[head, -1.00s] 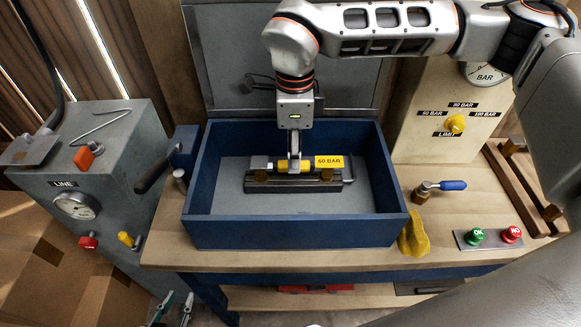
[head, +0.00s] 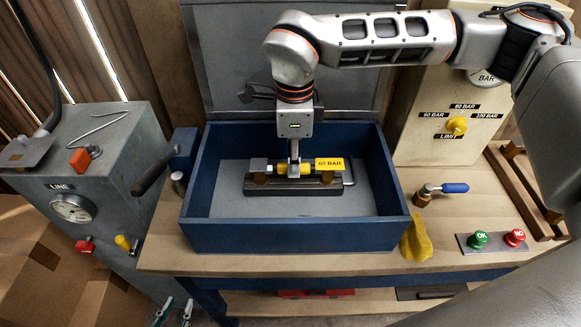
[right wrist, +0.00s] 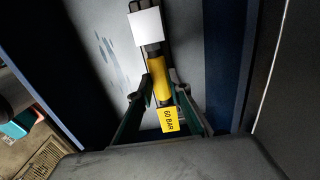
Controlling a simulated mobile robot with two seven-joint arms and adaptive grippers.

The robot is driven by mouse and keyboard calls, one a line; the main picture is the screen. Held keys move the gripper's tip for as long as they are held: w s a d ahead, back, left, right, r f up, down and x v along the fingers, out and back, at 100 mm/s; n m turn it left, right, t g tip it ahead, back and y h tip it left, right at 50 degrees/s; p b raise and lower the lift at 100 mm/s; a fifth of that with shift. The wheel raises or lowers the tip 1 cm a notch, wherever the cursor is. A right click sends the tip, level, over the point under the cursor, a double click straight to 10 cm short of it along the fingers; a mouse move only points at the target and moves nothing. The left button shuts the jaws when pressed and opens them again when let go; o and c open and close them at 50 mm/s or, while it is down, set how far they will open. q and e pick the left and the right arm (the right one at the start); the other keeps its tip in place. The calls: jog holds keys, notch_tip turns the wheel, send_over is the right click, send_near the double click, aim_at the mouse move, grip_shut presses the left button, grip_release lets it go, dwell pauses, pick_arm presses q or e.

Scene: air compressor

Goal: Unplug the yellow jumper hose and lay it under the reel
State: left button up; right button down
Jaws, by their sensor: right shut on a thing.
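My right gripper (head: 293,168) reaches down into the blue box and is shut on a yellow cylindrical part (head: 280,169) with a yellow "60 BAR" tag (head: 329,164). The part lies across a dark holder (head: 292,188) on the box floor; I cannot tell whether it is lifted off it. In the right wrist view the fingers (right wrist: 162,88) are on both sides of the yellow part (right wrist: 158,68), with its tag (right wrist: 168,120) between them. No yellow jumper hose or reel can be made out. My left gripper is not in view.
The blue box (head: 295,236) has high walls. A grey cabinet (head: 75,180) with a gauge stands left. On the bench to the right are a yellow cloth-like item (head: 415,240), a blue-handled valve (head: 452,188), and OK and NO buttons (head: 495,241). A pressure panel (head: 440,130) stands behind.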

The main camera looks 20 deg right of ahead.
jog(key=shift+r, duration=0.2)
jog(key=shift+r+p, duration=0.45)
jog(key=shift+r, duration=0.25)
jog(key=shift+r+p, duration=1.25)
jog(key=shift+r, duration=0.85)
